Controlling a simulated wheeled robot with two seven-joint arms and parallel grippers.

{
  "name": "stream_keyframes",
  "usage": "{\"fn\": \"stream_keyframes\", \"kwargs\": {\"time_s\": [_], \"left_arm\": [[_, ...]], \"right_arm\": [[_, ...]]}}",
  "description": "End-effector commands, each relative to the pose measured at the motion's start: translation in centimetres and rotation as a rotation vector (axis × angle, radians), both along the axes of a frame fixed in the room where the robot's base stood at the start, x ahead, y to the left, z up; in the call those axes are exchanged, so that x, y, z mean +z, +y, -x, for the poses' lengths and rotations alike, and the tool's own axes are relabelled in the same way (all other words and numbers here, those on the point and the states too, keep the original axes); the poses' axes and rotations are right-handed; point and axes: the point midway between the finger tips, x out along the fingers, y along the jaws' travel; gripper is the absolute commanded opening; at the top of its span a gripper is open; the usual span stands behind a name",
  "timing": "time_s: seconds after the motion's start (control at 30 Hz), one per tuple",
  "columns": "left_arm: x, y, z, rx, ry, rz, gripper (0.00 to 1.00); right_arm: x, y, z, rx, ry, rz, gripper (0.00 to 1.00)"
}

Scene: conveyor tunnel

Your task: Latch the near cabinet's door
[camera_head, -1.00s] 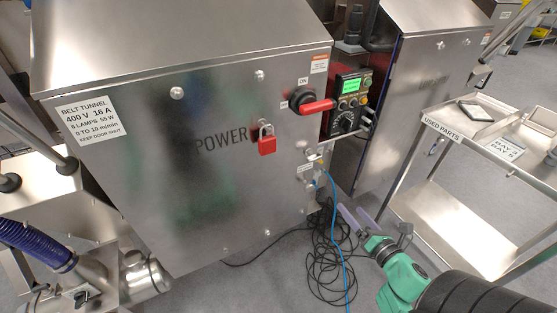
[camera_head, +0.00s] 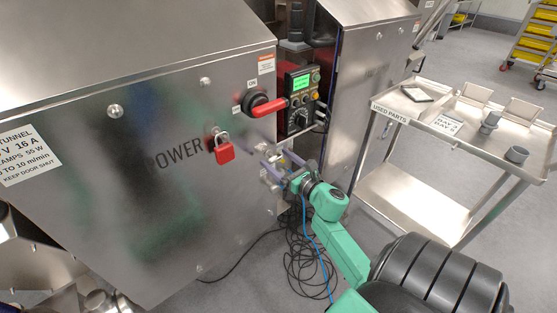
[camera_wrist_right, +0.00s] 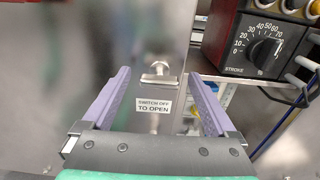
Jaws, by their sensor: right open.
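The near cabinet (camera_head: 120,190) is a steel box marked POWER, and its front door looks shut. My right gripper (camera_head: 277,160) is open and empty in front of the door's right edge. In the right wrist view a small metal latch (camera_wrist_right: 158,79) sits between the purple fingers, apart from both. Below it is a "SWITCH OFF TO OPEN" label (camera_wrist_right: 154,106). In the head view my gripper partly hides this latch area. A red rotary handle (camera_head: 268,107) lies roughly sideways above, and a red padlock (camera_head: 225,150) hangs on the door. My left gripper is out of view.
A control box (camera_head: 300,98) with a green screen and knobs stands right of the cabinet; its dial (camera_wrist_right: 264,50) is close in the wrist view. Black and blue cables (camera_head: 310,262) lie on the floor. A used-parts cart (camera_head: 470,125) stands at the right, beyond a second cabinet (camera_head: 355,90).

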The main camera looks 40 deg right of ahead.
Motion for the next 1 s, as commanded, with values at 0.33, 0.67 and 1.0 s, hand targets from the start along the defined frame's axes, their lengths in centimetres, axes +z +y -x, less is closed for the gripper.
{"fn": "stream_keyframes", "kwargs": {"time_s": [0.33, 0.67, 1.0], "left_arm": [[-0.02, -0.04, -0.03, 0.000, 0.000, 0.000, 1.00], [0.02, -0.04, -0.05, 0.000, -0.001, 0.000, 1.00], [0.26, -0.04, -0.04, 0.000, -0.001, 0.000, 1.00]], "right_arm": [[-0.03, 0.02, 0.04, 0.000, 0.000, -0.001, 0.28], [-0.03, 0.02, 0.06, 0.000, -0.001, -0.024, 0.07], [-0.02, -0.07, 0.06, 0.000, -0.003, -0.193, 0.07]]}}
